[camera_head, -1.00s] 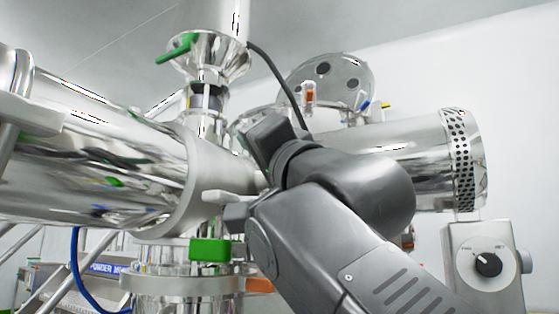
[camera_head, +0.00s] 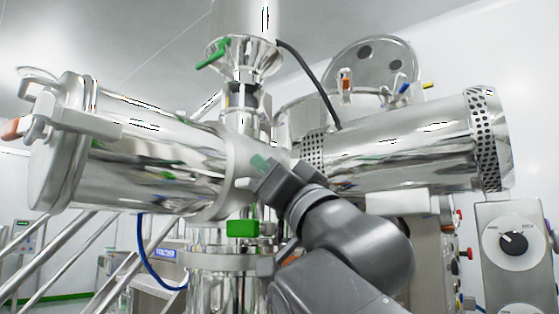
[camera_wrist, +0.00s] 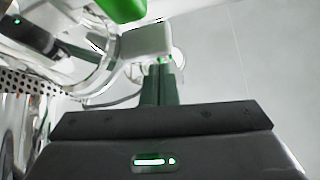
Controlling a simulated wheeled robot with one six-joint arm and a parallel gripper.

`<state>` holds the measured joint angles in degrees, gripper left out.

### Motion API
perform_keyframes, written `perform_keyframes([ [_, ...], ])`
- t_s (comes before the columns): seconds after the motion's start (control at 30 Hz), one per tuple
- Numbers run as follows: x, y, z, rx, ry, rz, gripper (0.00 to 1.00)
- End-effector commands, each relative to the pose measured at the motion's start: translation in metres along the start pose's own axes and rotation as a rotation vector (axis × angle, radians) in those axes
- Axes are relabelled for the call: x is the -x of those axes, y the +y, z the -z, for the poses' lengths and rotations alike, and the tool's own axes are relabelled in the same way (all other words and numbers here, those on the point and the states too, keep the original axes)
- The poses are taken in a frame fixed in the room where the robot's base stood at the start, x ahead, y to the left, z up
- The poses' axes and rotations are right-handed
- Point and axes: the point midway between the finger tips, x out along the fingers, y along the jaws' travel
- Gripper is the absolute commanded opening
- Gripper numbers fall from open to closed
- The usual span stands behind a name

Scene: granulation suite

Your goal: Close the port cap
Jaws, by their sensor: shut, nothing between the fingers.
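The capped end (camera_head: 52,150) of a large steel cylinder is at the left in the head view, with a clamp (camera_head: 62,112) across its top. A round steel lid (camera_head: 372,68) stands tilted up at the back right. I cannot tell which of them is the port cap. My gripper (camera_head: 262,163) is in front of the middle steel column. It also shows in the wrist view (camera_wrist: 163,72), its dark green fingers shut and empty. A pale grey block (camera_wrist: 147,41) appears at the fingertips there; I cannot tell whether they touch.
A second steel cylinder (camera_head: 415,145) extends right behind my arm. A control box with a dial (camera_head: 513,243) stands at the right. A green-handled funnel (camera_head: 243,55) sits above the column. A green block (camera_head: 242,229) is below my gripper. A blue hose (camera_head: 146,255) hangs at lower left.

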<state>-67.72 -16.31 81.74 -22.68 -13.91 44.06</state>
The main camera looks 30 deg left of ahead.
Motion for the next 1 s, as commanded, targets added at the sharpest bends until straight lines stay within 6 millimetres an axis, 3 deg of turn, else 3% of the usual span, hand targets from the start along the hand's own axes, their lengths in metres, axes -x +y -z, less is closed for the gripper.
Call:
perform_keyframes([
  [0.3, 0.01, 0.004, -0.011, -0.001, 0.001, 0.0, 0.0],
  [1.0, 0.013, 0.007, -0.018, -0.003, -0.006, -0.004, 0.0],
])
